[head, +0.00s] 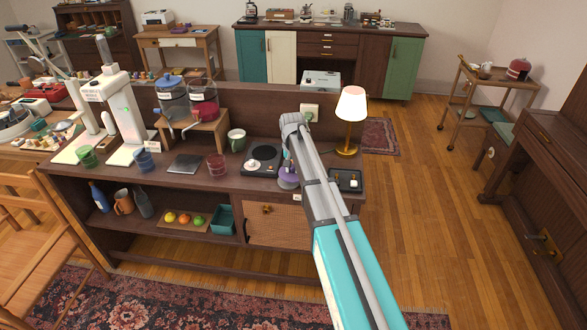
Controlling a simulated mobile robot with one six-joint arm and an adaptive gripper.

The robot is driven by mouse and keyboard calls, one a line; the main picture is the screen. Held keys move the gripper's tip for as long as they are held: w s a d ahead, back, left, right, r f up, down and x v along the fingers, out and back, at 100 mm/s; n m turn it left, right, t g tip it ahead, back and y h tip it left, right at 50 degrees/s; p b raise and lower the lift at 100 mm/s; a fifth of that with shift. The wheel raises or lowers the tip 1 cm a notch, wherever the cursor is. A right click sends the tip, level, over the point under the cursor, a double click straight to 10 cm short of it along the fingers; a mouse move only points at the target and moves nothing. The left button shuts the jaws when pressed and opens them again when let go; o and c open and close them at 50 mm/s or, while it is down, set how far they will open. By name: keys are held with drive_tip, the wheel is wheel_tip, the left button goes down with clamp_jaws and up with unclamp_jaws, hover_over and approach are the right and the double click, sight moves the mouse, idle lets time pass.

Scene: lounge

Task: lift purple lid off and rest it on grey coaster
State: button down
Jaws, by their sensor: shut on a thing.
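The purple lid (287,171) shows just left of my forearm, at the front of the counter. It is at the top of a small pale jar (288,184); I cannot tell whether the two touch. My gripper (291,160) is shut on the lid, its fingers mostly hidden by my arm. A dark grey square coaster (185,165) lies flat on the counter to the left, between a blue cup and a dark red cup, with nothing on it.
The dark red cup (217,165), green mug (237,140) and black hotplate (261,159) stand between lid and coaster. A blue cup (144,160) is left of the coaster. A lamp (350,110) and black tray (346,181) are at the right.

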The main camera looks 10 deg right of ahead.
drive_tip(key=shift+f+b, duration=0.95)
drive_tip(key=shift+f, duration=0.3)
drive_tip(key=shift+f+b, duration=0.6)
drive_tip(key=shift+c, duration=2.1)
unclamp_jaws()
drive_tip(key=s+r+n+p, duration=0.3)
drive_tip(key=s, duration=2.6)
drive_tip(key=shift+d+n, duration=0.25)
drive_tip(key=shift+n, duration=0.05)
